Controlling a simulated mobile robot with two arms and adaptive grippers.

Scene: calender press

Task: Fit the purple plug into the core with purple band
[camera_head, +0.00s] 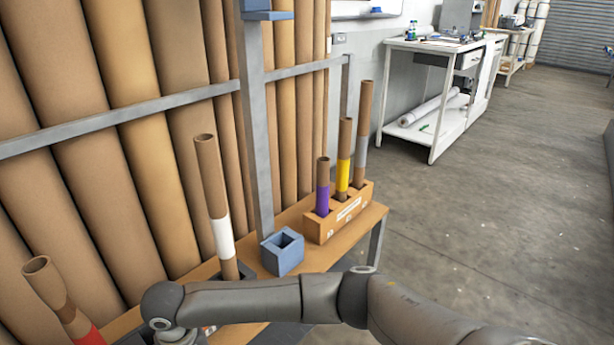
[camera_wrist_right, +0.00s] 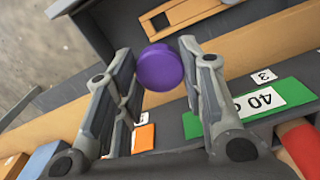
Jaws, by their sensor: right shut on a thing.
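The core with the purple band (camera_head: 322,200) stands upright in a wooden holder block (camera_head: 345,218) at the far end of the bench, with its open end up. In the right wrist view, the purple plug (camera_wrist_right: 158,72) sits between the fingertips of my right gripper (camera_wrist_right: 157,62), which is shut on it. Its round purple face shows. In the head view, my right arm reaches across the bottom to the left, and its gripper is out of sight. My left gripper is in neither view.
Cores with yellow (camera_head: 343,175) and grey (camera_head: 361,150) bands stand beside the purple-banded core. A white-banded core (camera_head: 222,235) and a red-banded core (camera_head: 60,300) stand nearer. A blue square socket (camera_head: 283,252) lies between. Below my right gripper is a green label (camera_wrist_right: 255,108).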

